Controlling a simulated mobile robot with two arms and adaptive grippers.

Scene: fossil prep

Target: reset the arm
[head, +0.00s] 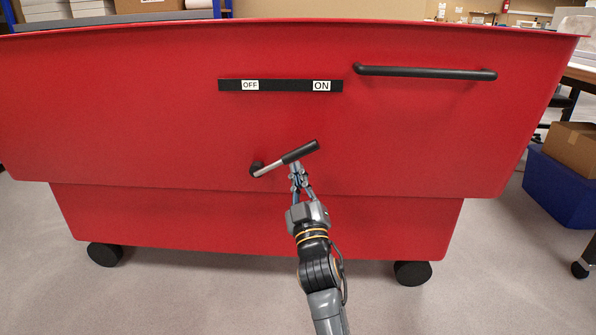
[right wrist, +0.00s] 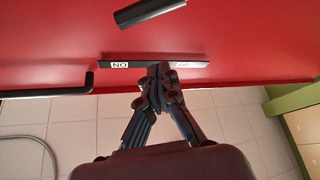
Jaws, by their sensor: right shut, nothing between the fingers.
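A lever sticks out from the front of the red cart (head: 150,130). Its black grip (head: 300,152) points right and slightly up from a dark pivot (head: 257,169). Above it is a black strip (head: 281,86) with OFF at left and ON at right; the lever's end lies below the ON side. My right gripper (head: 298,176) is shut and empty, just below the grip in the head view. In the right wrist view, the black grip (right wrist: 150,12) shows apart from the closed fingertips (right wrist: 158,72). My left gripper is out of view.
A black handle bar (head: 425,72) is fixed at the cart's upper right. The cart stands on black casters (head: 412,273). A blue bin (head: 560,187) with a cardboard box (head: 573,148) sits on the floor at right. The grey floor (head: 200,300) in front is clear.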

